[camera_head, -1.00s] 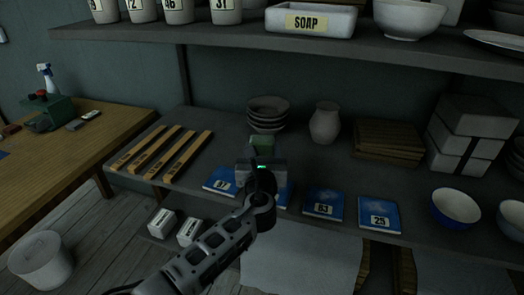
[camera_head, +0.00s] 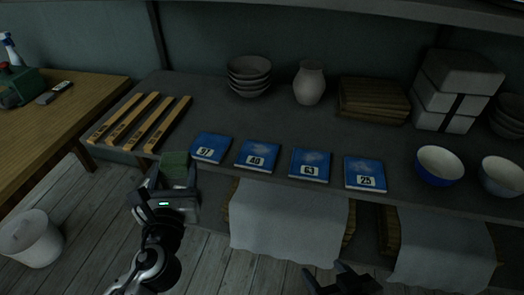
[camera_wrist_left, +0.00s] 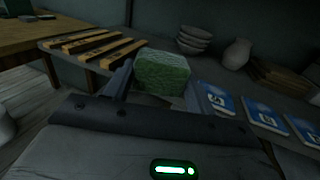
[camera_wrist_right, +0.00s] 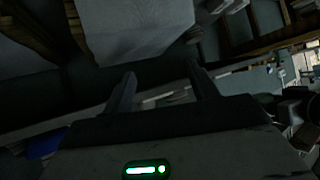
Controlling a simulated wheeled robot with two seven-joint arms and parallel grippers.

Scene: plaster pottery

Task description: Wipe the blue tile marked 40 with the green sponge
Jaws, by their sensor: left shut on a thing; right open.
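The blue tile marked 40 (camera_head: 257,155) lies flat on the shelf between the tiles marked 97 and 63, with a pale smudge on its face. My left gripper (camera_head: 174,182) is shut on the green sponge (camera_head: 175,164), in front of the shelf edge and left of the tiles. In the left wrist view the sponge (camera_wrist_left: 161,73) sits between the fingers. My right gripper (camera_head: 342,280) is open and empty, low in front of the shelf; its fingers show in the right wrist view (camera_wrist_right: 160,92).
Blue tiles 97 (camera_head: 210,148), 63 (camera_head: 310,165) and 25 (camera_head: 365,174) lie beside tile 40. Several wooden bars (camera_head: 140,122) lie to the left. Stacked bowls (camera_head: 249,77), a vase (camera_head: 309,83) and boards (camera_head: 372,98) stand behind. Two bowls (camera_head: 440,165) are at the right.

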